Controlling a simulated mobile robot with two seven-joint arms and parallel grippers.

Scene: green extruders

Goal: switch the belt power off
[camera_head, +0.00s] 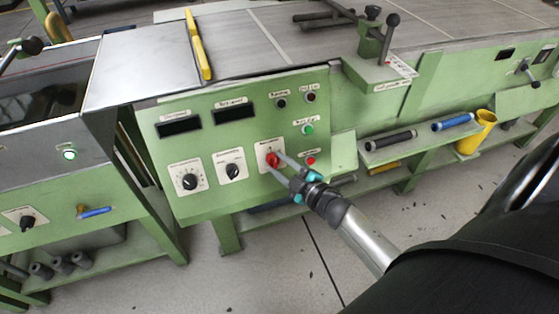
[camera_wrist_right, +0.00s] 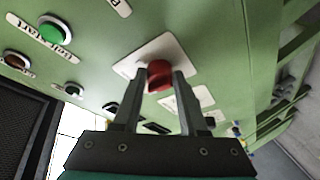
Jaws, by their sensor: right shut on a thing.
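The belt power switch is a red rotary knob (camera_head: 271,159) on a white plate, on the green control panel (camera_head: 215,202). In the right wrist view the red knob (camera_wrist_right: 159,74) sits between the two fingertips. My right gripper (camera_head: 277,159) reaches in from the lower right, its fingers on either side of the knob, shut on it; the wrist view shows the same gripper (camera_wrist_right: 157,80). The fingers partly hide the knob, so its exact setting cannot be told. My left gripper does not show.
Two black knobs (camera_head: 190,181) (camera_head: 233,171) are left of the red one. A green button (camera_head: 307,129) and a red button (camera_head: 310,161) are close on its right. A shelf (camera_head: 400,149) with rollers and a yellow cup (camera_head: 477,131) is further right. Floor in front is clear.

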